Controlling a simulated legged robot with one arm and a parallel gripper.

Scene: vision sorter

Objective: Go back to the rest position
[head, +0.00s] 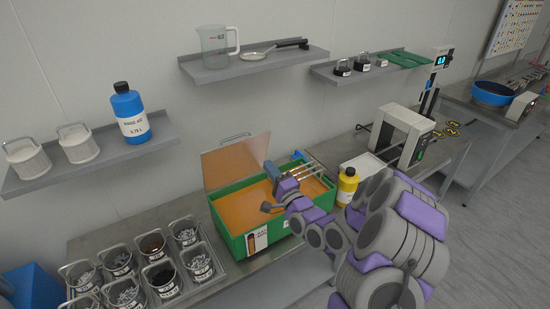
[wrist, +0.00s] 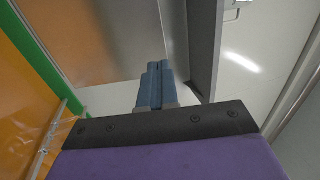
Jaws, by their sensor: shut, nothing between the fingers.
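My gripper (head: 272,172) is at the end of my grey and purple arm, in front of and over the green bin (head: 228,241) with orange inside. The bin's lid (head: 228,160) stands open at the back. In the wrist view the blue fingers (wrist: 154,85) are together, with nothing seen between them. The bin's green rim and orange inside (wrist: 22,95) show at the left there. Whether the gripper touches the bin cannot be told. Part of the bin is hidden behind my arm.
Several small metal baskets (head: 150,245) stand left of the bin. A yellow bottle (head: 347,187) stands close to my arm at the right. A blue bottle (head: 130,112) stands on the left shelf. A white frame-shaped device (head: 405,132) stands farther right on the bench.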

